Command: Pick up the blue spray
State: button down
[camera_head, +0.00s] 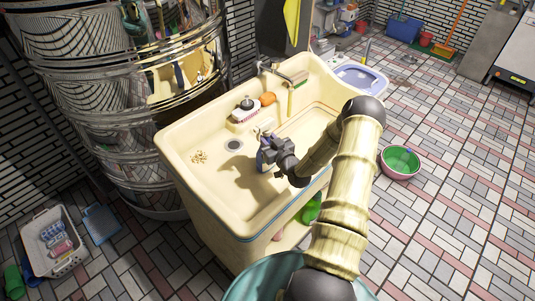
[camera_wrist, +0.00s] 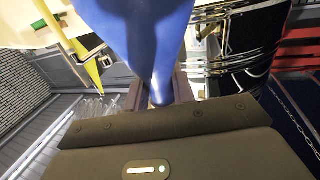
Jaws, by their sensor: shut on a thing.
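The blue spray (camera_wrist: 140,35) fills the top middle of the wrist view, close to the camera, and its upper part runs out of frame. My gripper (camera_wrist: 158,95) is shut on it, with a finger on each side of its narrow lower end. In the head view my gripper (camera_head: 268,153) is over the basin of the cream sink, and a small patch of blue shows at its tip. I cannot tell whether the spray touches the basin.
A white basket (camera_head: 48,248) stands on the floor at left. A pink-rimmed green basin (camera_head: 401,160) lies at right, where the tiled floor is mostly clear.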

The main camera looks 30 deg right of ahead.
aim_at(267, 120)
jog(key=shift+r, duration=0.2)
dwell(0.5)
jog(key=shift+w+r, duration=0.1)
jog(key=shift+r, duration=0.45)
notch_tip(267, 120, up, 9)
jog(key=shift+f+b, duration=0.15)
jog(key=shift+b, duration=0.75)
jog(key=shift+d, duration=0.1)
